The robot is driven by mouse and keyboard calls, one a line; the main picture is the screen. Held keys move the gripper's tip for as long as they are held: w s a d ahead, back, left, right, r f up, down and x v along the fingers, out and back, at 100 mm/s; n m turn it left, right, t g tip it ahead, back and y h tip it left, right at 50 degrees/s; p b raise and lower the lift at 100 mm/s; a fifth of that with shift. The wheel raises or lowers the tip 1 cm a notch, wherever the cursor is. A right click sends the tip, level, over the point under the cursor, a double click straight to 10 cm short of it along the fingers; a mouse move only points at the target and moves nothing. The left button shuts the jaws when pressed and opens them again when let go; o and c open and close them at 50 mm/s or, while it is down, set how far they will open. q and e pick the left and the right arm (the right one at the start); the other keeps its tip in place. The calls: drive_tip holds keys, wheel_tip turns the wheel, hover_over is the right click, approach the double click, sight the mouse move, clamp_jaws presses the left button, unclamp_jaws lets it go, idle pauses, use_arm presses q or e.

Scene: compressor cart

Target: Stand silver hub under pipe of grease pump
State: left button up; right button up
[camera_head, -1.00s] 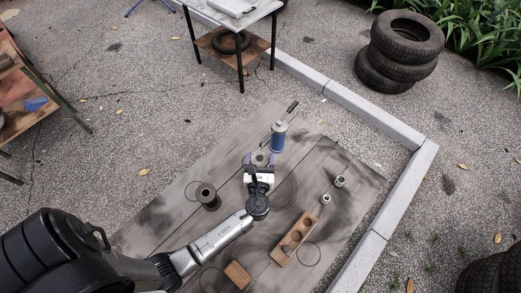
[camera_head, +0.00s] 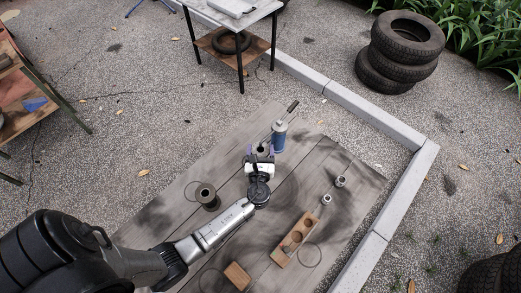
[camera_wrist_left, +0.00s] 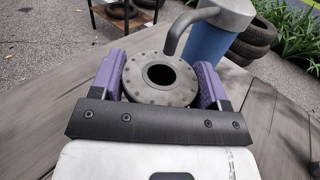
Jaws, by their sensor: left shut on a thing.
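The silver hub (camera_wrist_left: 160,97) is a round grey flange with a ring of bolts and a dark centre hole. My left gripper (camera_wrist_left: 160,80) is shut on it, one purple finger at each side. In the head view, the hub (camera_head: 262,150) and my left gripper (camera_head: 260,153) are over the wooden deck, close in front of the blue grease pump (camera_head: 279,140). In the left wrist view the pump (camera_wrist_left: 208,43) stands behind and to the right. Its bent grey pipe (camera_wrist_left: 180,28) points down, its tip appearing at the hub's far rim. The hub's underside is hidden. My right gripper is not in view.
A dark spool-like part (camera_head: 207,196) stands left of my arm on the wooden deck (camera_head: 165,222). A wooden block with holes (camera_head: 294,239), a small wood block (camera_head: 237,275) and small metal fittings (camera_head: 326,199) lie nearer and to the right. Stacked tires (camera_head: 400,50) stand far off.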

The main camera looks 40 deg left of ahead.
use_arm(q)
drive_tip(key=o, duration=1.2)
drive_tip(key=shift+r, duration=0.15)
drive_tip(key=v, duration=1.2)
drive_tip(key=shift+p, duration=0.3)
